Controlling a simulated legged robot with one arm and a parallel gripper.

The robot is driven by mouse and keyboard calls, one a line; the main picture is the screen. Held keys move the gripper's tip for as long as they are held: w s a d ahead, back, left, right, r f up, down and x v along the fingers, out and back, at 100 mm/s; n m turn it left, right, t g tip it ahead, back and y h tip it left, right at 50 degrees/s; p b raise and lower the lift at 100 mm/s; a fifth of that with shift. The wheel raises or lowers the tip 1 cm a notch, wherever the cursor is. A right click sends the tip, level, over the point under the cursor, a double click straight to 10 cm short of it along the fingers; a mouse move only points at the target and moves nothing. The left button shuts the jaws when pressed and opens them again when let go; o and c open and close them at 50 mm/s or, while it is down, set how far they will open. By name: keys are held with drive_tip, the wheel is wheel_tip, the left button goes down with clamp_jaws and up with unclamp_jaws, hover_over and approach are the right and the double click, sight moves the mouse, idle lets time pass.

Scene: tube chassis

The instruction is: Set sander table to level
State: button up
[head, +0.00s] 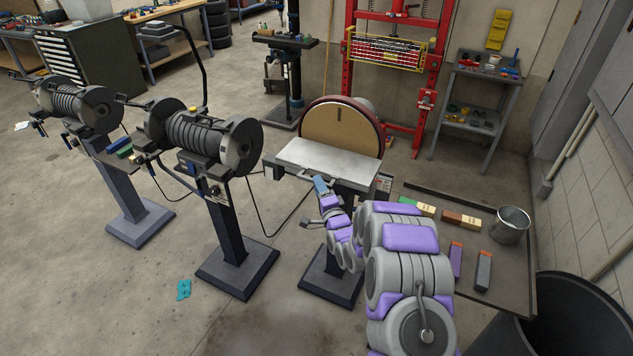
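The disc sander (333,132) stands right of centre, with a round tan disc in a dark red housing. Its flat grey sander table (325,158) juts toward me in front of the disc. Whether the table is exactly level or slightly tilted is hard to tell from this angle. My arm reaches in from the lower right. My gripper (321,186) is just below the front edge of the table, near its middle. The fingers are too small to show whether they are open or shut, or whether they touch anything. My arm hides part of the sander's stand.
Two grinders on pedestals (205,135) (75,105) stand to the left. A low bench (512,285) at the right holds coloured blocks and a metal bucket (511,224). A dark bin (575,315) is at lower right. A teal item (184,289) lies on the floor.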

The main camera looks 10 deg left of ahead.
drive_tip(key=p+v, duration=0.2)
drive_tip(key=v, duration=1.2)
drive_tip(key=shift+s, duration=0.15)
drive_tip(key=s+d+r+n+g+h, duration=0.85)
drive_tip(key=s+d+g, duration=0.2)
drive_tip(key=d, duration=0.25)
drive_tip(key=s+r+n+g, duration=0.1)
drive_tip(key=s+r+g, duration=0.2)
drive_tip(key=s, duration=0.8)
drive_tip(key=s+d+r+n+g, duration=0.1)
drive_tip(key=s+r, duration=0.3)
drive_tip(key=s, duration=0.8)
drive_tip(key=s+d+r+n+g, duration=0.1)
drive_tip(key=s+r+g, duration=0.2)
drive_tip(key=s, duration=0.8)
drive_tip(key=shift+s+r+g, duration=0.25)
drive_tip(key=shift+s+g, duration=0.15)
drive_tip(key=shift+g, duration=0.45)
